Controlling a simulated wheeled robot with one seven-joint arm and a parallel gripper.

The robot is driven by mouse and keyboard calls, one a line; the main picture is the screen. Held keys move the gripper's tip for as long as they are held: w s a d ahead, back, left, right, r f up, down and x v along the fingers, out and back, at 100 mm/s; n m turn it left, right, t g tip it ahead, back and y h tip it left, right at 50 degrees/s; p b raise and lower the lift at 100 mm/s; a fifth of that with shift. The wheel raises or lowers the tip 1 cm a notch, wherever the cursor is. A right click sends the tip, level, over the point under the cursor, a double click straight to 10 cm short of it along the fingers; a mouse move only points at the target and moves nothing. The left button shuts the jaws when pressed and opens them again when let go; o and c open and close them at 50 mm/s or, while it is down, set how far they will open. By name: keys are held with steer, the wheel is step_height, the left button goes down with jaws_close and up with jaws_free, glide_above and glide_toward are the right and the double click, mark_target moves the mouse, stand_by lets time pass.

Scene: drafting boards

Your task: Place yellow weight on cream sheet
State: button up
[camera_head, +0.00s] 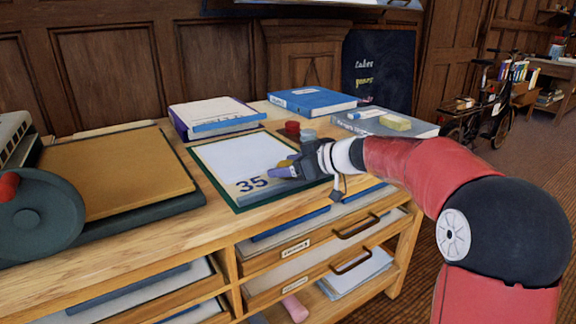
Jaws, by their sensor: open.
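A pale sheet (235,158), white to cream, lies on a dark green board on the wooden cabinet top, with a dark "35" at its lower edge. My gripper (278,171) is open over the lower right part of this sheet, and hides some of it. A small dull yellow patch (284,163) shows right at my fingers. It may be the yellow weight, but it is too small and covered to tell, and I cannot tell whether it touches the sheet. A pale yellow block (397,123) lies on a grey book at the right.
A red round piece (292,128) and a grey one (308,135) stand behind my gripper. A blue binder (311,101), a white-and-blue book (215,116) and the grey book (372,121) lie around. A tan board (120,170) and a dark green wheel-like device (38,220) fill the left.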

steer(key=shift+r, duration=0.1)
steer(key=shift+s+d, duration=0.1)
steer(key=shift+d, duration=0.2)
steer(key=b+v, duration=0.2)
steer(key=v, duration=0.9)
steer(key=s+f+m+g+h, duration=0.1)
steer(key=s+f+m+h, duration=0.25)
steer(key=s, duration=0.55)
steer(key=s+f+m+g+h, duration=0.1)
steer(key=s+f+m+h, duration=0.2)
steer(key=s, duration=0.5)
steer(key=s+d+f+m+h, duration=0.2)
steer(key=s+d+f, duration=0.1)
steer(key=s, duration=0.4)
steer(key=s+d+f+m+h, duration=0.3)
steer(key=s+d+f, duration=0.1)
steer(key=s, duration=0.3)
steer(key=shift+d+f+t, duration=0.2)
steer(key=shift+f+t, duration=0.2)
steer(key=shift+f, duration=0.4)
steer(key=shift+m, duration=0.25)
